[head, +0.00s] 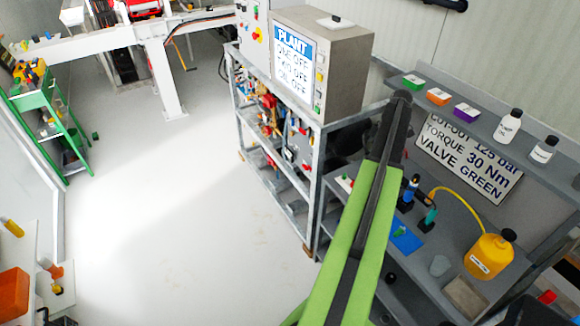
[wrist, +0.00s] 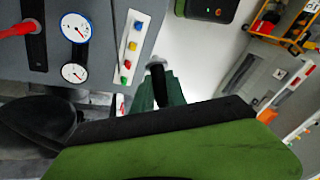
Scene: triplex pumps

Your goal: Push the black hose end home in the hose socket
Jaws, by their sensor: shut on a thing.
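In the wrist view, my gripper (wrist: 160,92) shows as dark green fingers beyond the green and black arm part that fills the bottom. It is shut on the black hose end (wrist: 157,84), a short dark cylinder with a grey tip pointing up the picture. The fingers hide its lower part. A large black rounded shape lies at the left, and I cannot tell what it is. I cannot make out the hose socket in either view. In the head view, my arm reaches up toward the shelf, and its gripper and the hose end cannot be made out.
In the wrist view, a grey panel with two dials (wrist: 75,28) and a strip of coloured buttons (wrist: 131,47) is close at upper left. In the head view, a yellow jug (head: 489,256) and a blue mat (head: 406,236) are on the right bench. The floor (head: 190,220) is clear.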

